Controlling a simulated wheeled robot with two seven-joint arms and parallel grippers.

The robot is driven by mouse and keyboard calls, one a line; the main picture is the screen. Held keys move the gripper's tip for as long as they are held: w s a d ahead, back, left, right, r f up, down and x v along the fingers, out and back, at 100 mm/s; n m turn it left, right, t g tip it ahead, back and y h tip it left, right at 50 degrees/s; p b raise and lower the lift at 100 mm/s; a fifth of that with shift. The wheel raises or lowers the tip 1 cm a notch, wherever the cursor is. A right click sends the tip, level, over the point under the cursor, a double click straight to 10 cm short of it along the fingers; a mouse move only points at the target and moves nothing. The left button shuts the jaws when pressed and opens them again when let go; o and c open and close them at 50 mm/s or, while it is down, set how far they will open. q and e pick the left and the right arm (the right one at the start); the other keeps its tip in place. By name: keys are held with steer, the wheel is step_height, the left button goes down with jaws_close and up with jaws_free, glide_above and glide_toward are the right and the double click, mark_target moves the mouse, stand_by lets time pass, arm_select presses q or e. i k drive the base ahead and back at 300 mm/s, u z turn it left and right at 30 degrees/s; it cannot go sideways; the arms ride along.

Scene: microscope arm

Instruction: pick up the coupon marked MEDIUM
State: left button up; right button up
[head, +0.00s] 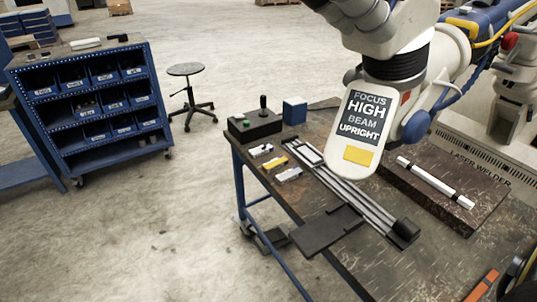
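Three small coupons lie in a row near the left edge of the workbench (447,268) in the head view. The far one (261,150) is pale, the middle one (275,162) is yellow, and the near one (288,175) is pale with a bluish-grey part. Their markings are too small to read, so I cannot tell which is MEDIUM. Neither of my grippers shows in this view.
A white machine head with a sign (366,117) reading FOCUS HIGH, BEAM UPRIGHT hangs over the bench. A rail (347,190) runs beside the coupons. A black control box (255,126) and a blue block (295,110) stand behind them. A dark plate (435,193) bears a white rod.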

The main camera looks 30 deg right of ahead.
mark_target(284, 177)
steer(key=i, duration=3.35)
steer(key=u, duration=5.1)
